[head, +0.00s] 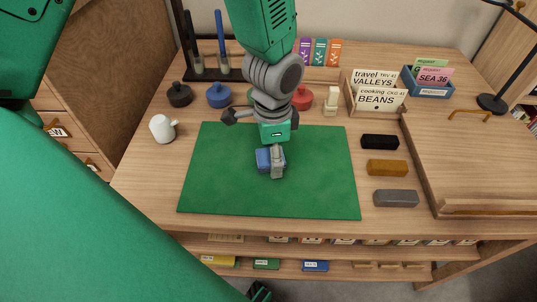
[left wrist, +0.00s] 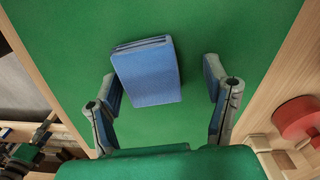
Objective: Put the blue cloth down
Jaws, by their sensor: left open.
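The blue cloth (head: 263,161) is a small folded pad on the green mat (head: 215,185), near its middle. In the left wrist view the cloth (left wrist: 150,72) looks flat on the mat, slightly turned, its folded layers showing at one edge. My left gripper (head: 273,160) is over the cloth, pointing down, and partly hides it in the head view. Its fingers (left wrist: 163,84) are open on either side of the cloth, with green mat showing between each finger and the cloth.
A white jug (head: 162,129) stands left of the mat. Black (head: 179,95), blue (head: 219,96) and red (head: 302,98) round pieces line the back. Black (head: 380,142), brown (head: 387,168) and grey (head: 396,198) blocks lie to the right, by a card box (head: 357,104). The mat's front is clear.

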